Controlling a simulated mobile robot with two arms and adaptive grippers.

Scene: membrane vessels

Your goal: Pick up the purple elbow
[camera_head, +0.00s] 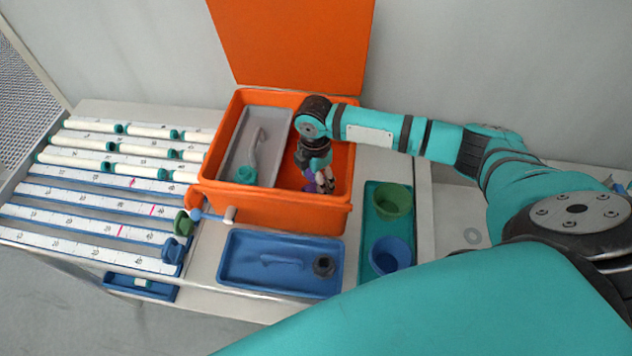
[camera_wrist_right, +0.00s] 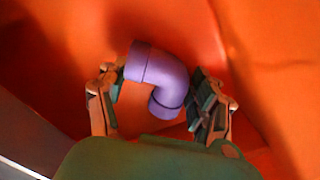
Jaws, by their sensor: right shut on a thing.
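The purple elbow (camera_wrist_right: 160,78) is between the fingers of my right gripper (camera_wrist_right: 160,95) in the right wrist view, over the orange floor of the box. My right gripper is shut on it. In the head view my right gripper (camera_head: 322,182) reaches down into the right part of the orange box (camera_head: 285,215), and only a small part of the purple elbow (camera_head: 310,186) shows beside the fingers. I cannot tell whether the elbow touches the box floor. My left gripper is not in view.
A grey tray (camera_head: 225,165) with a grey tool lies in the box's left part. The orange lid (camera_head: 292,45) stands open behind. In front are a blue tray (camera_head: 240,272) and a teal tray (camera_head: 374,202) with green and blue cups. White tubes (camera_head: 90,141) lie at left.

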